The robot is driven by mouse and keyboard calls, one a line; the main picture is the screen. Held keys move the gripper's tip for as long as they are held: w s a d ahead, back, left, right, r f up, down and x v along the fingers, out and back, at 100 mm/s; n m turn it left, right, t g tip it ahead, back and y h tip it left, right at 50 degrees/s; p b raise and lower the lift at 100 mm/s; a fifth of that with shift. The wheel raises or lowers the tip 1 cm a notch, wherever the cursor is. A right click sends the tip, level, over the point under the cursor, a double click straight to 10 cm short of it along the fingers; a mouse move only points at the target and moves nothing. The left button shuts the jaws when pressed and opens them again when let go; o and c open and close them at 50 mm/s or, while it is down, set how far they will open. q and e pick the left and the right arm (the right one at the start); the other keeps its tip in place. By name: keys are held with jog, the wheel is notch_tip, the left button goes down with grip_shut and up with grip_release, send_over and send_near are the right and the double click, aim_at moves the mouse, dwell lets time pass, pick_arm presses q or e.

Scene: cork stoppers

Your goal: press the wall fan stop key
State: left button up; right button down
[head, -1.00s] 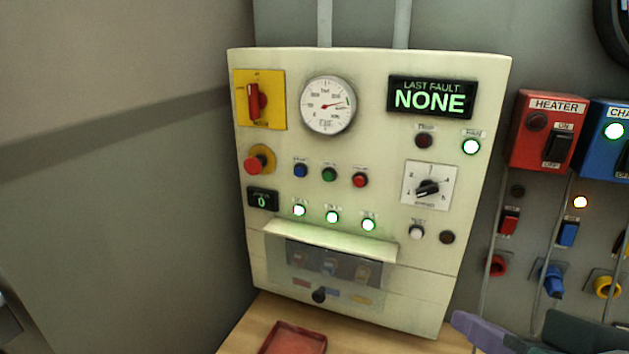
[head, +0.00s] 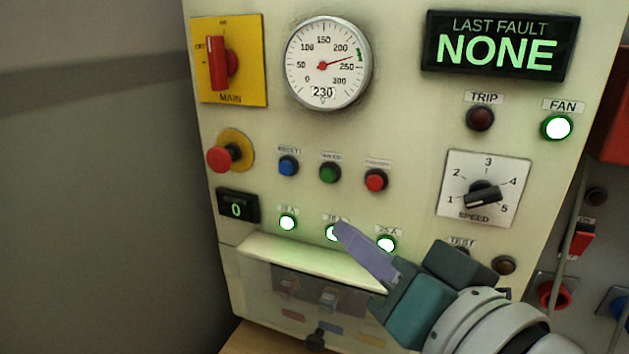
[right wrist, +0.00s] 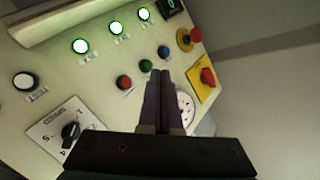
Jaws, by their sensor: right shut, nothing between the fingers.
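A cream control panel (head: 400,120) fills much of the head view. A red push button (head: 376,180) sits at the right end of a row with a green button (head: 330,172) and a blue button (head: 288,165). Their small labels are hard to read. My right gripper (head: 338,230) is shut and empty, in front of the panel below this row, with its tips overlapping the middle lit lamp. In the right wrist view the shut fingers (right wrist: 160,76) point toward the panel, with the red button (right wrist: 123,81) left of the tips. My left gripper is out of view.
Three lit lamps, one of them on the left (head: 287,222), lie under the buttons, above a protruding cover (head: 310,262). A red mushroom button (head: 220,159), a main switch (head: 218,62) and a speed dial (head: 482,196) are nearby. A red box (head: 610,125) stands at right.

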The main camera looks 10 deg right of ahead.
aim_at(374, 183)
jog(key=shift+w+d, duration=0.1)
jog(key=w+d, duration=0.4)
jog(key=w, duration=0.3)
jog(key=shift+d, duration=0.4)
dwell(0.6)
dwell(0.9)
jog(key=shift+w+d, duration=0.1)
jog(key=shift+w, duration=0.05)
jog(key=shift+w+d, duration=0.15)
jog(key=shift+w, duration=0.1)
dwell(0.3)
